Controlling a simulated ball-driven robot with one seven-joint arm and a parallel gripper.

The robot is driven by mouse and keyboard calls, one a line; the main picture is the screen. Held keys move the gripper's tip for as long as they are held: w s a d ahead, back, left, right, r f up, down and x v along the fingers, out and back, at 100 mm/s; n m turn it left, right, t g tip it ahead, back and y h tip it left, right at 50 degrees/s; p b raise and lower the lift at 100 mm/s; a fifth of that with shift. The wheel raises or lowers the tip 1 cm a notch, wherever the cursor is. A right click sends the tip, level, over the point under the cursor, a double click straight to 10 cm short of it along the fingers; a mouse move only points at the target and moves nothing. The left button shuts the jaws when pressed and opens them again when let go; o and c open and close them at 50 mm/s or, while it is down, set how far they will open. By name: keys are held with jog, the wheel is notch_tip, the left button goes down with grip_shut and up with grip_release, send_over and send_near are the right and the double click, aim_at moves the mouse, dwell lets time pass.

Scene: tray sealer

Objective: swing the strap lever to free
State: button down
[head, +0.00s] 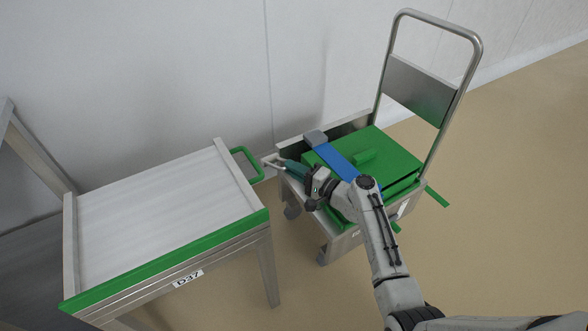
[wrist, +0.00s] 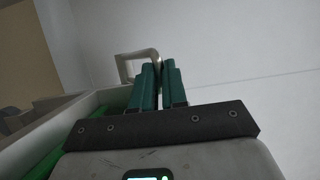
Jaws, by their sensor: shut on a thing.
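My gripper (head: 284,163) is at the left end of a low metal cart (head: 345,245). Its teal fingers are shut on a bent metal bar (head: 270,160), which I take for the strap lever. In the wrist view the bar (wrist: 123,67) shows as a pale squared loop, with one end between the fingertips (wrist: 160,64). A blue strap (head: 335,160) crosses the green box (head: 388,150) on the cart. A grey block (head: 315,138) sits at the strap's far end. My arm hides the strap's near end.
A metal table (head: 150,200) with a green front edge and a D37 label stands at the left. Its green side handle (head: 247,163) is close to the bar. The wall (head: 180,70) is behind. A tall cart handle (head: 474,60) rises at the right. Floor is clear at front right.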

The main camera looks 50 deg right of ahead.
jog(key=shift+r, duration=0.15)
jog(key=r+p, duration=0.1)
jog(key=p, duration=0.2)
jog(key=w+r+g+p, duration=0.1)
jog(key=p, duration=0.1)
jog(key=shift+w+d+r+p, duration=0.1)
jog(key=shift+w+r+p, duration=0.05)
jog(key=shift+r+p, duration=0.25)
jog(key=w+d+r+m+g+p, duration=0.1)
jog(key=w+r+g+p, duration=0.1)
jog(key=w+g+p, duration=0.2)
jog(key=w+d+r+m+g+p, duration=0.2)
jog(key=w+r+g+p, duration=0.1)
jog(key=w, duration=0.5)
jog(key=shift+d+r+g+y+p, duration=0.25)
jog(key=shift+g+p, duration=0.25)
jog(key=shift+g, duration=0.3)
jog(key=shift+w+r, duration=0.1)
jog(key=shift+r, duration=0.05)
